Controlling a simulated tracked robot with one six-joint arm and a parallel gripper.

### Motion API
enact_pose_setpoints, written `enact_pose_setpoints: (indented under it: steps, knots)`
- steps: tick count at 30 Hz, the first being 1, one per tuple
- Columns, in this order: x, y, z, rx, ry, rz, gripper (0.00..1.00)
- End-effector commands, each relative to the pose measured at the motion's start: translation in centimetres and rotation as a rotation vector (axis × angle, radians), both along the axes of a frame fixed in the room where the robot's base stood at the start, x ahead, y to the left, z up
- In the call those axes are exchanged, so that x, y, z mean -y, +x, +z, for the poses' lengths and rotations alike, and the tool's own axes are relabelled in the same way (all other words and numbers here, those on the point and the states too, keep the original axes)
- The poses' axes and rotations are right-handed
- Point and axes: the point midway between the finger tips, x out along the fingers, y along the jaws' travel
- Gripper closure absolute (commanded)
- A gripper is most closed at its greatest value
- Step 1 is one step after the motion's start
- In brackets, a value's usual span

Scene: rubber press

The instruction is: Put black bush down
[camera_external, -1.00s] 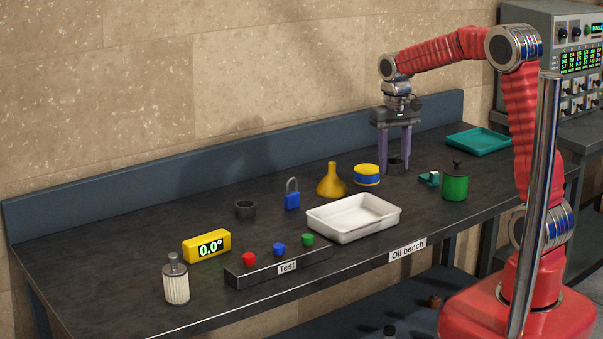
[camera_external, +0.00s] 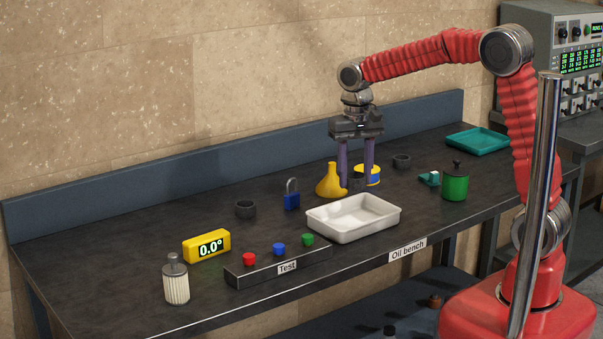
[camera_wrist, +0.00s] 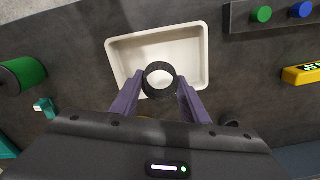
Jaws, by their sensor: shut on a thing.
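My gripper (camera_external: 357,184) is shut on a black bush (camera_external: 356,182), a short dark ring. It holds the bush above the bench, between the yellow funnel and the yellow-blue tin, behind the white tray. In the wrist view the held bush (camera_wrist: 158,94) sits upright between the purple fingers, its open bore facing the camera, with the white tray (camera_wrist: 117,62) seen beyond it. A second black bush (camera_external: 402,162) stands on the bench at the back right. A third (camera_external: 245,209) stands left of the blue padlock.
The white tray (camera_external: 352,237) is empty. Close to the gripper are the yellow funnel (camera_external: 330,183) and the yellow-blue tin (camera_external: 372,175). A blue padlock (camera_external: 291,201), green canister (camera_external: 455,186) and teal tray (camera_external: 477,141) stand farther off. Bench space around the left bush is clear.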

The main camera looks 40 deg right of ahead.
Motion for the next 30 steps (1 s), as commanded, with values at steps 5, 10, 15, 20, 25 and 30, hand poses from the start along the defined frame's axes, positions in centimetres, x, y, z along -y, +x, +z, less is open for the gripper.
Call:
enact_pose_setpoints:
  steps: [5, 10, 15, 20, 25, 30]
  knots:
    - [0.0, 0.0, 0.0, 0.0, 0.0, 0.0, 0.8]
    - [0.0, 0.0, -0.4, -0.002, 0.0, 0.0, 0.8]
    - [0.0, -0.1, -2.6, -0.003, -0.001, 0.001, 0.8]
    - [0.0, -0.1, -5.2, -0.003, -0.001, 0.001, 0.8]
    - [0.0, 0.0, -6.3, -0.001, 0.0, 0.001, 0.8]
    - [0.0, 0.0, -6.3, 0.0, 0.0, 0.001, 0.8]
